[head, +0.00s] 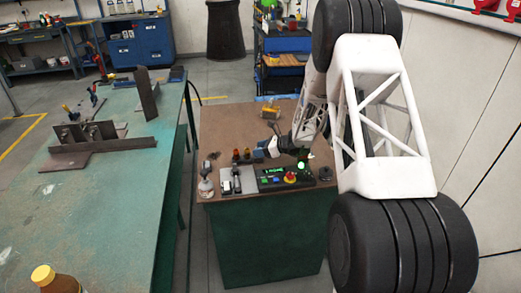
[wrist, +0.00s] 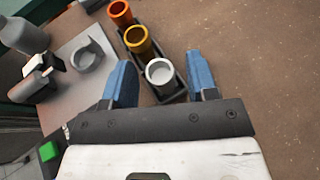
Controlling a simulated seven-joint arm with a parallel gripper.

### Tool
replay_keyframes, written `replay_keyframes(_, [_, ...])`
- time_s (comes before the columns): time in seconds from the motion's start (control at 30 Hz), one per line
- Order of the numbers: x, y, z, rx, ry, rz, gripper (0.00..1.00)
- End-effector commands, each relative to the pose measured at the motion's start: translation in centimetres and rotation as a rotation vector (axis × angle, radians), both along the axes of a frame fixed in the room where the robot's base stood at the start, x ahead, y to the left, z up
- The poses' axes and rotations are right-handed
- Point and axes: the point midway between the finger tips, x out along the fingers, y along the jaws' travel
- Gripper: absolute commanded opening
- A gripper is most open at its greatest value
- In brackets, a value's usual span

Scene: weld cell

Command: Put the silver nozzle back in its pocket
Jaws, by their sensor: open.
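The silver nozzle (wrist: 160,73) stands upright in the near end of a dark rack (wrist: 172,97) in the wrist view. I cannot tell how deep it sits in the pocket. A gold nozzle (wrist: 138,40) and an orange nozzle (wrist: 120,12) stand behind it in the same row. My gripper (wrist: 160,60) is open, with one blue finger on each side of the silver nozzle and a gap to each. In the head view my gripper (head: 267,148) is low over the brown bench, right of the orange nozzle (head: 236,155); the silver nozzle is not clearly visible there.
A grey plate (wrist: 70,92) with a grey ring holder (wrist: 85,56) lies left of the rack. The brown bench top (wrist: 255,60) is clear on the right.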

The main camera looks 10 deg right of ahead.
Motion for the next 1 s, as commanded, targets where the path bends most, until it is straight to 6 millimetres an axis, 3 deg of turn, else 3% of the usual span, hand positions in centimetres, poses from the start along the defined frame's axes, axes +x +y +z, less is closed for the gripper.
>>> replay_keyframes(0.37, [-0.8,-1.6,1.1,0.001,-0.001,-0.002,0.53])
replay_keyframes(1.0, [-4.6,-9.1,4.5,0.001,-0.001,-0.001,0.53])
